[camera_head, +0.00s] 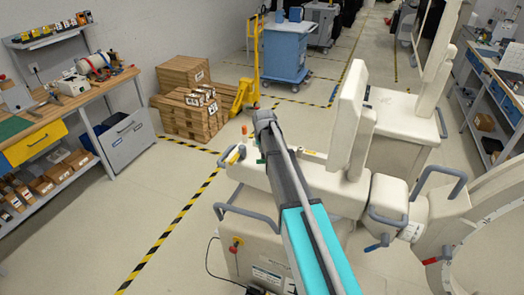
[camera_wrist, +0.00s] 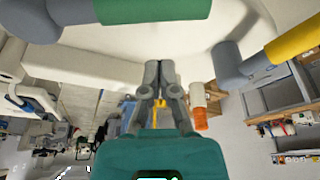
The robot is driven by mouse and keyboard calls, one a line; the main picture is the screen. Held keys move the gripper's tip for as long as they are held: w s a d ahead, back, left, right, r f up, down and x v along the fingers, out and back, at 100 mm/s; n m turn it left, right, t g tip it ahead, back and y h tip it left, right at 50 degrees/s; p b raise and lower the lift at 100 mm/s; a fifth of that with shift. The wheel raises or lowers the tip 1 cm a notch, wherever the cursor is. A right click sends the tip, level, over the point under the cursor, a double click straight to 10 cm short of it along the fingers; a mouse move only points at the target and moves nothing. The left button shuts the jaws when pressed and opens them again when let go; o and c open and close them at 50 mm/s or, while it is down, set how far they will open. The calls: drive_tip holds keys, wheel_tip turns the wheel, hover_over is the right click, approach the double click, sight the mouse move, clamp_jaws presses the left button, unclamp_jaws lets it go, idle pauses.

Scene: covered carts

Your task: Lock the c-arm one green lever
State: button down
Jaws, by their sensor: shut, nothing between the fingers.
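The c-arm unit is a cream machine (camera_head: 250,236) in the middle of the head view. A green lever (camera_wrist: 150,9) with a grey base crosses the top edge of the wrist view, partly cut off. A small bit of green beside my arm in the head view may be it. My gripper (camera_wrist: 160,66) is shut and empty, its tips close to the cream surface and apart from the green lever in the picture. In the head view my arm hides much of the machine's top, and the fingertips are hard to make out.
A yellow lever (camera_wrist: 292,46) with a grey base is at the right of the wrist view. A white cylinder with an orange end (camera_wrist: 200,118) is beside my gripper. Upright cream panels (camera_head: 348,115) stand right of my arm. Open floor (camera_head: 130,205) is at left.

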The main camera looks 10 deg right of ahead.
drive_tip(key=b+x, duration=0.2)
drive_tip(key=shift+w+f, duration=0.1)
drive_tip(key=shift+f, duration=0.2)
drive_tip(key=shift+s+a+r+p, duration=0.1)
drive_tip(key=shift+s+r+p, duration=0.15)
drive_tip(key=shift+s, duration=0.4)
drive_tip(key=shift+s+r+p, duration=0.15)
drive_tip(key=shift+s+p, duration=0.05)
drive_tip(key=shift+s, duration=0.5)
drive_tip(key=shift+s+a+r+p, duration=0.1)
drive_tip(key=shift+s+r+p, duration=0.15)
drive_tip(key=shift+s, duration=0.4)
drive_tip(key=shift+s+a, duration=0.1)
drive_tip(key=shift+a, duration=0.1)
